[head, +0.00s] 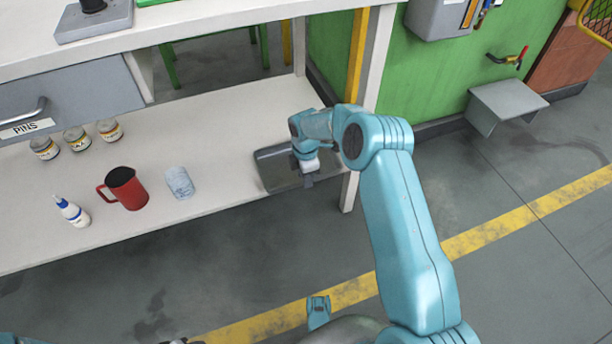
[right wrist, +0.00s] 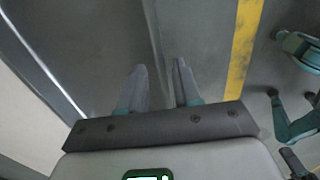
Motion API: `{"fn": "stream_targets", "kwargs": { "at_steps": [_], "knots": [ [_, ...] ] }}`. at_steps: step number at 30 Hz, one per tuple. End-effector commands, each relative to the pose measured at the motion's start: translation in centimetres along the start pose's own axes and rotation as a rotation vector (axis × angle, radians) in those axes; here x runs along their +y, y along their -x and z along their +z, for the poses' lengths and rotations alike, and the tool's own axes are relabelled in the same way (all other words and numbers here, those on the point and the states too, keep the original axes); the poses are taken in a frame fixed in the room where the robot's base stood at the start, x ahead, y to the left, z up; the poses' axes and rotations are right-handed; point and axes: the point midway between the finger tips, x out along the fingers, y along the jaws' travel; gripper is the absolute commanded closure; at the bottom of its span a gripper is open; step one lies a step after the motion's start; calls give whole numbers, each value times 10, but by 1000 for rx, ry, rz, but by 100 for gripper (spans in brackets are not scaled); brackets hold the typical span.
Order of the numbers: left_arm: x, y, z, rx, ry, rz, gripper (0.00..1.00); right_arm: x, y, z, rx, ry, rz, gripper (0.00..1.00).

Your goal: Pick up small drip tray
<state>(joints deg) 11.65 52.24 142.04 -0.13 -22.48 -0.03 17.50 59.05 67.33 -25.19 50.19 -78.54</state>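The small drip tray (head: 272,170) is a shallow grey metal tray at the right end of the white lower shelf. My right gripper (head: 308,180) is at the tray's right side, and the wrist covers part of that edge. In the right wrist view, the two fingers of my right gripper (right wrist: 161,82) stand apart. The grey tray (right wrist: 90,45) fills the left of that view, and its edge runs down toward the gap between the fingers. I cannot tell whether either finger touches it.
A mottled pale cylinder (head: 180,183), a red jug (head: 124,188), a white bottle (head: 72,211) and jars (head: 77,139) stand on the shelf (head: 225,140) left of the tray. The bench top (head: 190,25) overhangs behind. A bench leg (head: 350,190) stands right of the gripper.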

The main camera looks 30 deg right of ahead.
Motion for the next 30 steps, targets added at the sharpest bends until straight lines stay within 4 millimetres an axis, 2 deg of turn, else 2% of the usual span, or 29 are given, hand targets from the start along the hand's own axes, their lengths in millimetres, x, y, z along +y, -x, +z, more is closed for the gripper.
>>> {"fn": "stream_targets", "kwargs": {
  "at_steps": [5, 10, 18, 24, 30],
  "knots": [
    [4, 11, 4, -17, 4, -1, 57, 0, 23, 0, 0, 0, 2, 68],
    [10, 30, 16, -58, 13, -2, 57, 1, 65, 0, 0, -1, 3, 68],
    [20, 49, 20, -74, -2, 0, 57, 2, 128, 0, 0, 0, 3, 68],
    [24, 56, 23, -82, -9, 1, 57, 1, 156, -1, 1, 0, 1, 68],
    [25, 57, 23, -84, -12, 1, 57, 1, 163, -1, 1, 1, 0, 68]
  ]
}}
